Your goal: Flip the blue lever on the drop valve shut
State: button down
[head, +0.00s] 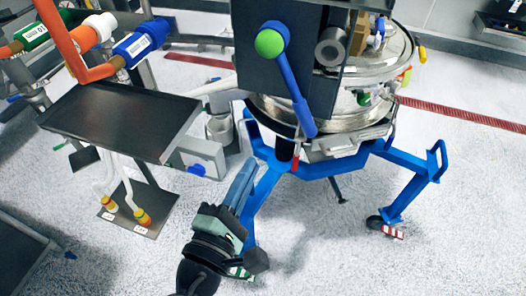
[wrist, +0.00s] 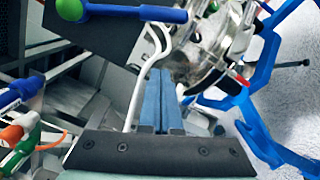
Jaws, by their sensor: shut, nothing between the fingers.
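The blue lever (head: 293,88) is mounted on a dark box-shaped housing (head: 240,55). Its round green hub (head: 269,43) is at the top, and its arm slants down and to the right. In the wrist view the lever (wrist: 140,13) lies across the top left, with the green hub at its left end. My gripper (head: 245,166) is below and left of the lever's lower end, apart from it. Its blue fingers (wrist: 160,75) are closed together with nothing between them. The wrist view cuts off the hub's top.
A steel sifter drum (head: 345,112) stands behind the housing on a blue wheeled frame (head: 335,166). A dark tray (head: 120,120) is at left, under orange and blue pipes (head: 75,45). Open pale floor lies at the lower right.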

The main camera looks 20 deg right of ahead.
aim_at(289, 91)
jog(key=w+d+r+p, duration=0.2)
jog(key=w+d+p, duration=0.2)
jog(key=d, duration=0.4)
jog(key=shift+x, duration=0.9)
jog(key=shift+w+a+f, duration=0.1)
jog(key=shift+a, duration=0.05)
